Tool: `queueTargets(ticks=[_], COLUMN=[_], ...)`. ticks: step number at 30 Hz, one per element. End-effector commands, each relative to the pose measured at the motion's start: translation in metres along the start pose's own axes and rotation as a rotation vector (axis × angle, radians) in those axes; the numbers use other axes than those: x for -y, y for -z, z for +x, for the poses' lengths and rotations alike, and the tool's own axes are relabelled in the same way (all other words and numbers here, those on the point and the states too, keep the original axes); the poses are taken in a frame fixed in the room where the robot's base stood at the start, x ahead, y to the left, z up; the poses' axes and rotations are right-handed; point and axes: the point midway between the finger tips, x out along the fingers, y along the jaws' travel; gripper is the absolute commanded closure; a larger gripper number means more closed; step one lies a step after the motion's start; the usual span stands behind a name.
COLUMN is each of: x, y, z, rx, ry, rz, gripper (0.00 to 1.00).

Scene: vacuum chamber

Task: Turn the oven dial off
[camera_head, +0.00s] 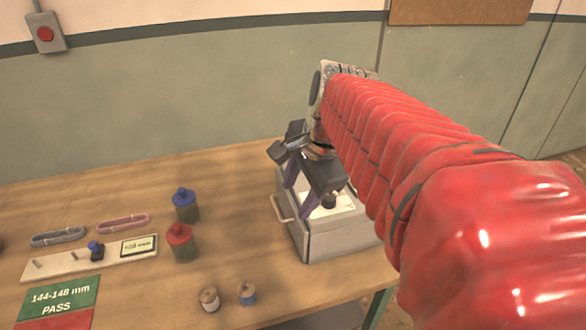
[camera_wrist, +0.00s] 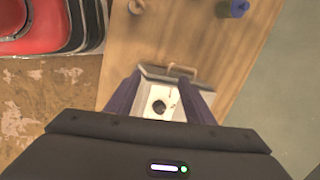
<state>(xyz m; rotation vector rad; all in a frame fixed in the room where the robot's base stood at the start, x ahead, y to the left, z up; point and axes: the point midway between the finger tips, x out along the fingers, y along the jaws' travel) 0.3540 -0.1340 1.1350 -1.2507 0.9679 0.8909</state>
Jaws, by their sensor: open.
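The oven is a small grey-white box (camera_head: 345,238) on the right part of the table, with a handle on its left side. It also shows in the wrist view (camera_wrist: 178,76). A black round dial (camera_head: 329,202) sits on its white top panel; in the wrist view the dial (camera_wrist: 158,106) lies between my two purple fingers. My gripper (camera_head: 299,192) points down over the oven, open and empty, with one finger on each side of the dial in the wrist view (camera_wrist: 158,94). I cannot tell whether the fingers touch the dial.
On the wooden table (camera_head: 130,190) to the left stand a blue-capped bottle (camera_head: 185,206), a red-capped bottle (camera_head: 181,243) and two small spools (camera_head: 209,299). A gauge board (camera_head: 90,258) and a PASS card (camera_head: 58,298) lie farther left. A wall rises behind the table.

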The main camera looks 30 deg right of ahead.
Motion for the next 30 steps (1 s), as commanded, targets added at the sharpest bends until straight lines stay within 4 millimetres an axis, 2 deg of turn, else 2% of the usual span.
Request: queueTargets(ticks=[1,9,15,20,30], x=[0.004,0.018,0.019,0.018,0.018], y=[0.015,0.09,0.135,0.148,0.147], z=[-0.002,-0.013,-0.022,-0.025,-0.024], rx=[0.003,0.039,0.067,0.075,0.076], ry=[-0.006,-0.02,-0.026,-0.027,-0.028], rz=[0.118,0.765,1.127,1.235,1.238], gripper=[0.52,0.52,0.52,0.52,0.52])
